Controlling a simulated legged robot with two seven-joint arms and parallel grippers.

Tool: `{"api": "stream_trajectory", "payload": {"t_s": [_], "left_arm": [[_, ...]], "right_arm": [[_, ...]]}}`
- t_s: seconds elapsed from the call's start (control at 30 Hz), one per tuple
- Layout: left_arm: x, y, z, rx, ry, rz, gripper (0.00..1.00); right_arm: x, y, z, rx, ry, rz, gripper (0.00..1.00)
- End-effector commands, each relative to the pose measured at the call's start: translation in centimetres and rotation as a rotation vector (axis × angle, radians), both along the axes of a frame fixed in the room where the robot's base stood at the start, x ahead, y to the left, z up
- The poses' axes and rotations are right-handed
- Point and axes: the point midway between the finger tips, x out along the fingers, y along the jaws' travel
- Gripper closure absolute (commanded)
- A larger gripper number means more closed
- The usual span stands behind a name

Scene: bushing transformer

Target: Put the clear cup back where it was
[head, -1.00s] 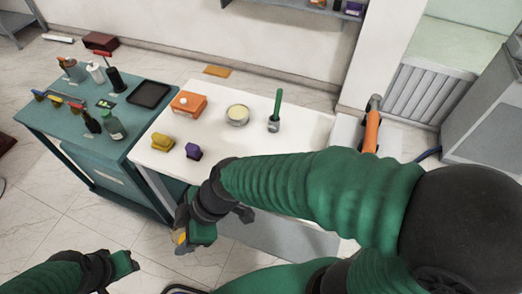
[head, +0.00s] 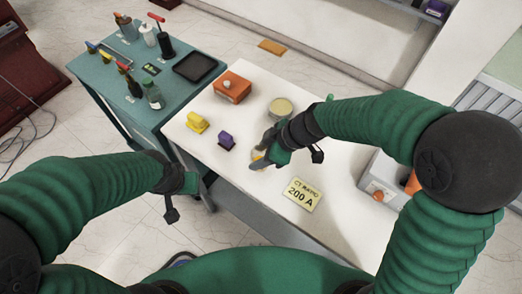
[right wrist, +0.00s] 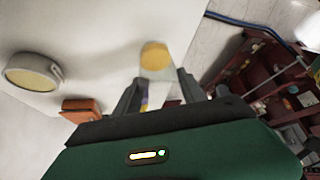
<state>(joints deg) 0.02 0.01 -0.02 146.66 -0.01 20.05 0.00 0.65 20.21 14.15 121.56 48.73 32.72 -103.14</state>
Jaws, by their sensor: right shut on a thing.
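The clear cup (right wrist: 155,75) shows in the right wrist view between my right gripper's fingers (right wrist: 158,92), with yellow at its far end. In the head view my right gripper (head: 262,160) is over the white table, and a small yellowish part of the cup (head: 258,156) shows beside its fingers. It is shut on the cup. I cannot tell whether the cup touches the table. My left gripper (head: 178,200) hangs left of the table's front edge; its jaws are not clear.
The white table (head: 330,220) bears an orange box (head: 232,86), a round cream tin (head: 281,107), yellow (head: 197,122) and purple (head: 226,140) blocks, and a "200 A" sign (head: 300,195). A grey box (head: 382,178) stands at right. A teal cabinet (head: 120,85) with bottles stands left.

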Motion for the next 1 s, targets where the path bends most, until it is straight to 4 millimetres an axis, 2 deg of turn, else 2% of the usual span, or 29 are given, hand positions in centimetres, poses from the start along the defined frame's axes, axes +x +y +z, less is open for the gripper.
{"api": "stream_trajectory", "payload": {"t_s": [0.13, 0.2, 0.33, 0.67, 0.7, 0.87, 1.0], "left_arm": [[0.0, 0.0, 0.9, 0.000, 0.000, -0.001, 0.64], [0.0, 0.0, 0.9, 0.000, 0.000, -0.001, 0.64], [0.0, 0.0, 1.0, 0.000, 0.000, -0.001, 0.64], [0.0, 0.0, 0.5, 0.000, 0.000, 0.000, 0.64], [0.0, 0.0, 0.5, 0.000, 0.001, 0.000, 0.64], [0.0, 0.0, 0.7, 0.000, 0.000, -0.001, 0.64], [0.0, 0.0, 0.7, 0.000, 0.000, -0.001, 0.64]], "right_arm": [[1.8, -0.1, 0.1, -0.001, 0.000, 0.001, 0.98], [1.6, -0.1, -1.6, -0.002, 0.005, 0.000, 0.98], [1.7, 0.0, -3.5, -0.002, 0.002, 0.001, 0.98], [1.8, -0.1, -4.0, -0.001, -0.002, 0.001, 0.98], [1.7, -0.2, -4.0, -0.001, -0.001, 0.000, 0.51], [1.8, -0.2, -3.8, -0.001, -0.001, 0.000, 0.30], [1.8, -0.1, -3.9, -0.001, -0.001, 0.000, 0.30]]}}
